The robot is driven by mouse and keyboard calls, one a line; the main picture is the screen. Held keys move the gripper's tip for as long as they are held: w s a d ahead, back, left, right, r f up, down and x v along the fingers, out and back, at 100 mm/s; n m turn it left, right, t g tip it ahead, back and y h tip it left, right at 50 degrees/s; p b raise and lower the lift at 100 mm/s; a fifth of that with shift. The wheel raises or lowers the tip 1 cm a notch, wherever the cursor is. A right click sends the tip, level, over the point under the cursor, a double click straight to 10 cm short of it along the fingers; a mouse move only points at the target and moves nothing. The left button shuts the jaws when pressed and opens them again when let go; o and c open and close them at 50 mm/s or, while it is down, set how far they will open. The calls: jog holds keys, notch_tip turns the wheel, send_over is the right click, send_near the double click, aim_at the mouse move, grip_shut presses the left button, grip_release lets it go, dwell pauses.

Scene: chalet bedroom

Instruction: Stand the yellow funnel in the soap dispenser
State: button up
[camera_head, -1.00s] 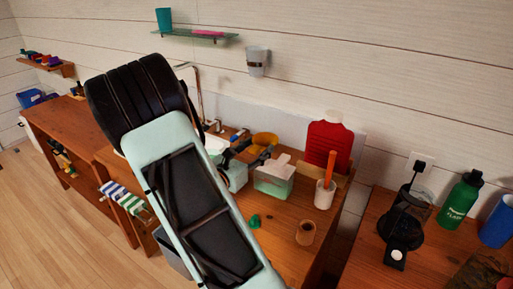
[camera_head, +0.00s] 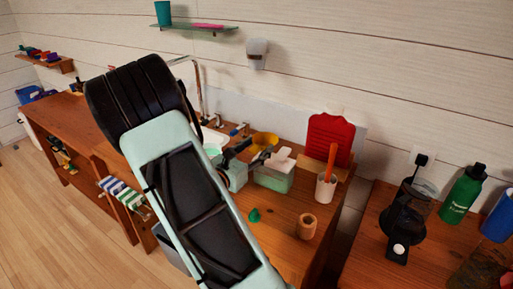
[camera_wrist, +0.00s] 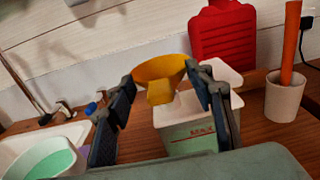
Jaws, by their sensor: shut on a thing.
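The yellow funnel (camera_wrist: 160,72) is held between the two dark fingers of my gripper (camera_wrist: 161,79) in the wrist view, wide mouth up and spout down. In the head view the funnel (camera_head: 265,140) shows just beyond my gripper (camera_head: 250,153). A pale green, box-like container with a white top and a red-lettered label, which looks like the soap dispenser (camera_wrist: 190,130), stands behind the funnel in the wrist view. It also shows right of my gripper in the head view (camera_head: 272,177). The spout overlaps it in the picture; I cannot tell whether they touch. Its opening is hidden.
A red bottle-like thing (camera_head: 328,140) and a white cup (camera_head: 325,188) with an orange stick stand to the right. A wooden cup (camera_head: 307,226) and small green piece (camera_head: 254,215) lie nearer. A basin (camera_wrist: 45,155) with green contents is left.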

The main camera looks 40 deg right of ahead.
jog(key=o, duration=1)
jog(key=v, duration=1.2)
jog(key=shift+s+r, duration=0.1)
jog(key=shift+r, duration=0.05)
